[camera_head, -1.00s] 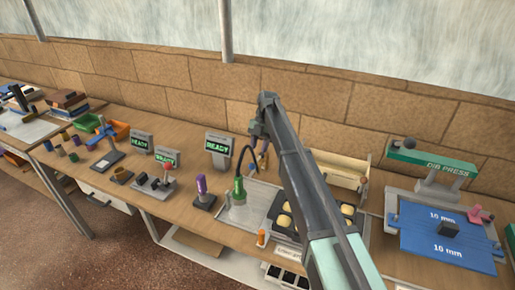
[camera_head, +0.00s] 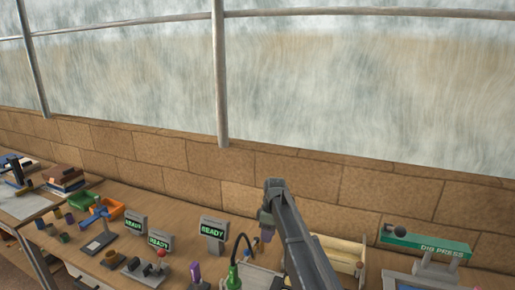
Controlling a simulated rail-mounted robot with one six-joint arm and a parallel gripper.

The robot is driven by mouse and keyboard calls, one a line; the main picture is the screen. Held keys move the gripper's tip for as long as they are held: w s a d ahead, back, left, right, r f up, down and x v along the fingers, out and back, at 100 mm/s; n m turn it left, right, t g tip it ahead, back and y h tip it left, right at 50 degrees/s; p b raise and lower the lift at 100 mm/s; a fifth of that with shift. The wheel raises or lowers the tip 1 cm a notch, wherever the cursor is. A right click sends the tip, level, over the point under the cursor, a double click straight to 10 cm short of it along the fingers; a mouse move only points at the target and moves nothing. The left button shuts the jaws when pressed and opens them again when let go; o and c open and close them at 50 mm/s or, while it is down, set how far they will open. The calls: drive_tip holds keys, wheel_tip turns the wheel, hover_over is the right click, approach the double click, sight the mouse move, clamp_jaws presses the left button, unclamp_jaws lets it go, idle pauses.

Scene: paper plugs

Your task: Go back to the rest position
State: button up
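My arm rises from the bottom right of centre in the head view, its grey upper link leaning up and to the left over the bench. My gripper (camera_head: 265,232) hangs at the far end of the arm, small and partly hidden by the link. Its fingers are too small to tell open from shut. No held object can be made out.
Along the bench stand READY displays (camera_head: 212,231), a green tool with a black cable (camera_head: 233,277), a purple-handled tool (camera_head: 195,272), a wooden tray (camera_head: 342,252) and the green die press (camera_head: 425,241). An orange bin (camera_head: 110,208) is at left. The brick wall (camera_head: 210,165) runs behind.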

drive_tip(key=s+d+m, duration=0.4)
drive_tip(key=s, duration=0.5)
drive_tip(key=s+d+m+t, duration=0.1)
drive_tip(key=s+d+m, duration=0.4)
drive_tip(key=s, duration=0.5)
drive_tip(key=s+d+m+t+h, duration=0.1)
drive_tip(key=s+d+m, duration=0.3)
drive_tip(key=s, duration=0.6)
drive_tip(key=shift+d+f+m, duration=0.2)
drive_tip(key=shift+m, duration=0.4)
